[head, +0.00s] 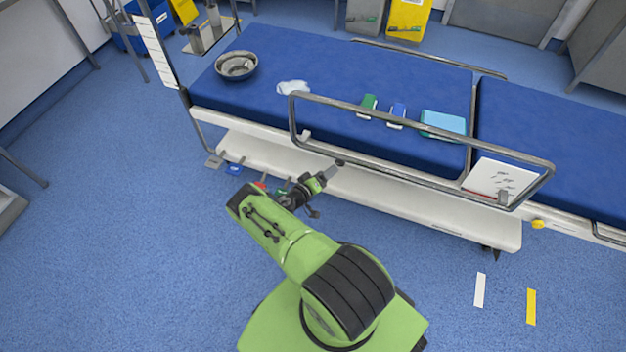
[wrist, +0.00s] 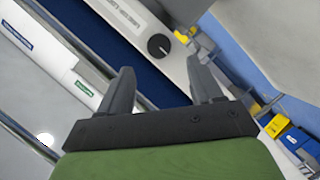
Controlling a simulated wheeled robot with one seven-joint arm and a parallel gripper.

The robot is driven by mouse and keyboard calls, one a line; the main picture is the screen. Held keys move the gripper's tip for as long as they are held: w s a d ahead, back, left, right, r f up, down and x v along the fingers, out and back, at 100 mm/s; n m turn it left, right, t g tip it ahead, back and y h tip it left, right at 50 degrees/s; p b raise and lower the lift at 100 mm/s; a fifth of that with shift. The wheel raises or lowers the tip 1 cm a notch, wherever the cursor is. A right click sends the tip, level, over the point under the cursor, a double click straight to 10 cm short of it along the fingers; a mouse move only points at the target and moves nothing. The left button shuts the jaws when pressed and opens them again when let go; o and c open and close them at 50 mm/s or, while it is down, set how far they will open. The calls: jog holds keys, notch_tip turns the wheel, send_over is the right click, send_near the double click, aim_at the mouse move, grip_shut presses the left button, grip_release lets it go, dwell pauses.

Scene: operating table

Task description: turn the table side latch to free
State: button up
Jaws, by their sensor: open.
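A round black knob (wrist: 158,45) with a pale mark, which looks like the side latch, sits on the pale side rail in the wrist view. A small dark spot, likely the same knob (head: 340,162), shows on the table's near side in the head view. My gripper (wrist: 160,65) is open and empty, with its fingers apart on either side of the line toward the knob. The knob shows beyond the fingertips, apparently apart from them. In the head view my gripper (head: 325,176) is close below the table (head: 290,60) edge. The latch's exact setting is too small to tell.
A metal guard rail (head: 420,119) runs along the table's near side above my gripper. A white lower shelf (head: 400,209) lies under it. A steel bowl (head: 236,65) and a light blue pack (head: 443,124) lie on the table.

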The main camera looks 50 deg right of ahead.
jog(key=p+v, duration=0.2)
jog(key=v, duration=0.7)
jog(key=shift+a, duration=0.1)
